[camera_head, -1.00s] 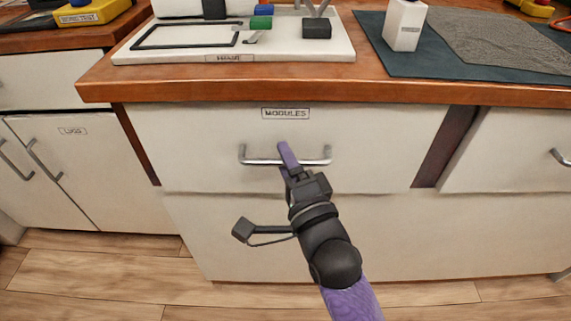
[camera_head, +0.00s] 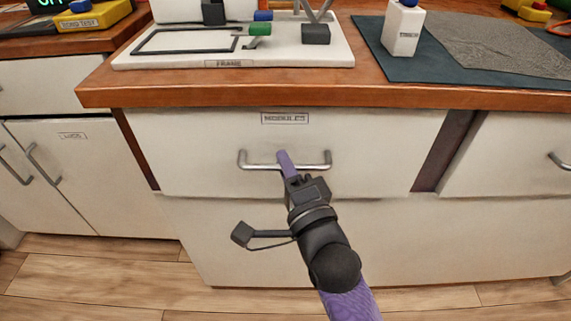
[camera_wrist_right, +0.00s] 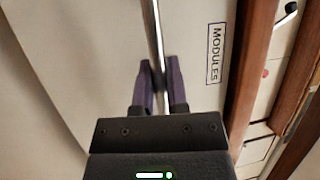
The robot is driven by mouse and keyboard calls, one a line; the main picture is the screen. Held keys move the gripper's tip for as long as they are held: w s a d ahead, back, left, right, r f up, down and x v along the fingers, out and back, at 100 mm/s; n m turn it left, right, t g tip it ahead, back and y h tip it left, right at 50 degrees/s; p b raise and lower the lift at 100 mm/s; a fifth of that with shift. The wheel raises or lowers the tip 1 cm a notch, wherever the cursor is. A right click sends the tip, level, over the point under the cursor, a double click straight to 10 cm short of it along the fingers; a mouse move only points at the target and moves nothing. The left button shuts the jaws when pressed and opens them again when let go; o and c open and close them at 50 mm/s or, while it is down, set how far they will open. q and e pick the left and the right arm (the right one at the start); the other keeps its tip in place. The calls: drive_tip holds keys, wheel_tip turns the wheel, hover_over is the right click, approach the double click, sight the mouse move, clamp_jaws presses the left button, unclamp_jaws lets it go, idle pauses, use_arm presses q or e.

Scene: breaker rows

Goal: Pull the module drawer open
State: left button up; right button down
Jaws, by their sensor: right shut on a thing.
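The white module drawer (camera_head: 200,140) sits under the wooden countertop, with a "MODULES" label (camera_head: 285,118) near its top. It looks closed, with its upper edge close under the countertop. Its silver bar handle (camera_head: 315,166) runs across the front below the label. My right gripper (camera_head: 285,158) is shut on the handle, a little left of the bar's right half. In the right wrist view the purple fingers (camera_wrist_right: 159,75) lie on both sides of the bar (camera_wrist_right: 156,30). My left gripper is not in view.
A white tray (camera_head: 130,57) with a frame and small parts stands on the countertop (camera_head: 240,93). A white block (camera_head: 402,32) stands on a dark mat (camera_head: 440,70). A cupboard (camera_head: 85,185) is at left, another drawer (camera_head: 515,150) at right. The floor in front is clear.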

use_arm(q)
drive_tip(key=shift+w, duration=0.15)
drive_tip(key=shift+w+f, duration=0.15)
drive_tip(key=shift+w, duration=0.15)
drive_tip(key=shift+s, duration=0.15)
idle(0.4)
